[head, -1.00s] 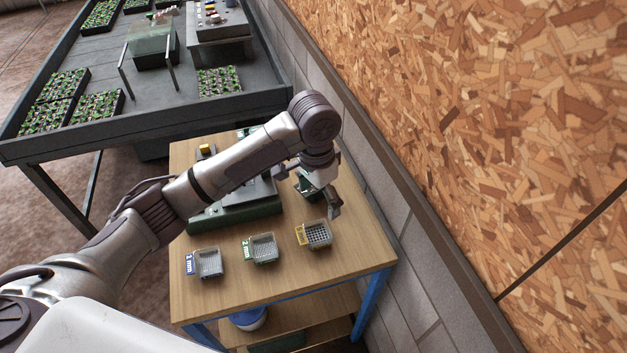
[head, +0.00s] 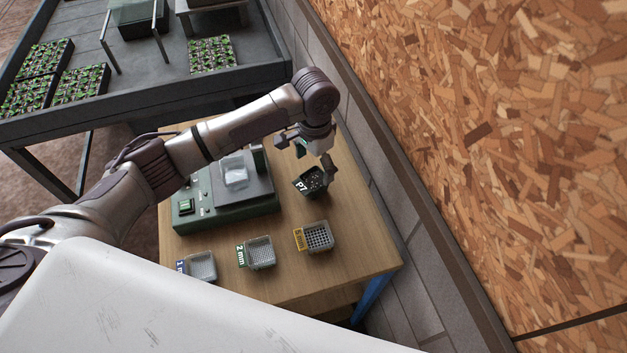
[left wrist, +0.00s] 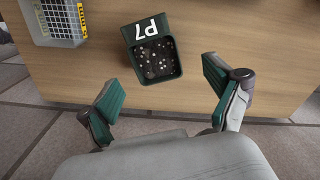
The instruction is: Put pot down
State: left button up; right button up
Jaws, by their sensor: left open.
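The dark green pot (head: 312,182) marked P7 stands on the wooden table near its right edge. In the left wrist view the pot (left wrist: 152,56) holds dark soil with pale specks. My left gripper (head: 314,160) is just above and behind the pot in the head view. In the left wrist view its two green-padded fingers (left wrist: 160,95) are spread wide, with nothing between them, and the pot lies beyond the tips, apart from them. My right gripper is not in view.
Three sieve trays stand along the table front: blue-labelled (head: 201,266), green-labelled (head: 260,252) and yellow-labelled (head: 317,237). A green scale (head: 225,207) with a clear tray sits left of the pot. A wall borders the table's right side. Seedling trays (head: 212,54) are on a bench behind.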

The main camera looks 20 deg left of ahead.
aim_at(314, 181)
pick_arm(q)
jog(key=shift+f, duration=0.4)
jog(key=f, duration=0.2)
jog(key=s+f+p, duration=0.1)
jog(key=f, duration=0.1)
jog(key=shift+f, duration=0.35)
jog(key=shift+w+f, duration=0.1)
jog(key=shift+f, duration=0.2)
jog(key=shift+r, duration=0.1)
jog(key=c, duration=1.3)
